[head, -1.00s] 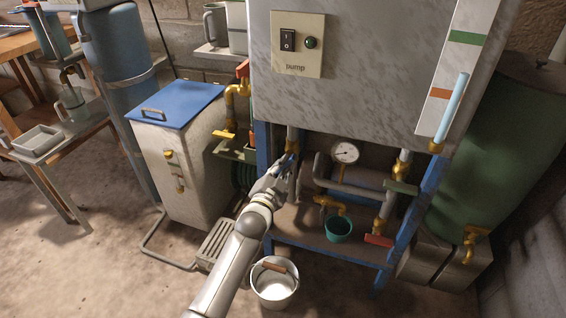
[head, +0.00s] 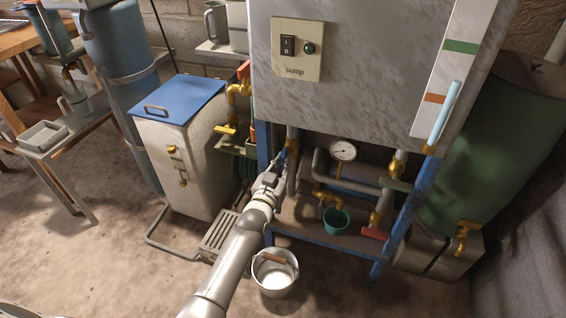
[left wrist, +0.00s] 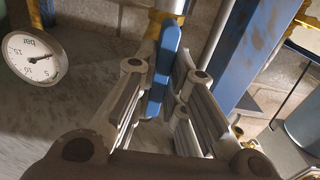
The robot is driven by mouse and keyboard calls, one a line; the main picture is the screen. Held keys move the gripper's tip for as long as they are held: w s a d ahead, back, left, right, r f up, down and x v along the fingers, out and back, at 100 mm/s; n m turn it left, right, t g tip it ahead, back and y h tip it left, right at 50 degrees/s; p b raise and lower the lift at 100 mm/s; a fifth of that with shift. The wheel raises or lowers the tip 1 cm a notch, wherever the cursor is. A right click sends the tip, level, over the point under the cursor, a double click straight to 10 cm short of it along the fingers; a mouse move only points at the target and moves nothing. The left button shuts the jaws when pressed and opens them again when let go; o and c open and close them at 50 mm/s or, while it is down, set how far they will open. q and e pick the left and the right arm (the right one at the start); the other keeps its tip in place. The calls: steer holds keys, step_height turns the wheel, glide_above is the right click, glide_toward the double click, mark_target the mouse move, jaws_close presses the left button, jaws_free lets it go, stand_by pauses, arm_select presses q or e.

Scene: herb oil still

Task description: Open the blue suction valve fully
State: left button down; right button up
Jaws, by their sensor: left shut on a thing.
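The blue suction valve's lever (left wrist: 164,68) stands between the fingers of my left gripper (head: 274,170) in the left wrist view, close to a brass fitting on a vertical pipe. The left gripper is shut on this lever, under the grey pump cabinet. In the head view my gripper and wrist hide most of the lever. The brass valve body (head: 292,146) shows just above the gripper. The exact angle of the lever is hard to tell. My right gripper is not in view.
A pressure gauge (head: 343,151) and a teal cup (head: 336,220) are to the right of the gripper. A red-handled valve (head: 375,233) is further right. The blue frame leg (head: 263,150) is close on the left. A metal bucket (head: 274,272) stands on the floor below.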

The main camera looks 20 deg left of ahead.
arm_select(q)
steer(key=shift+f, duration=0.1)
stand_by(0.3)
steer(key=c, duration=1.5)
jaws_free()
steer(key=s, duration=1.2)
steer(key=shift+a, duration=0.2)
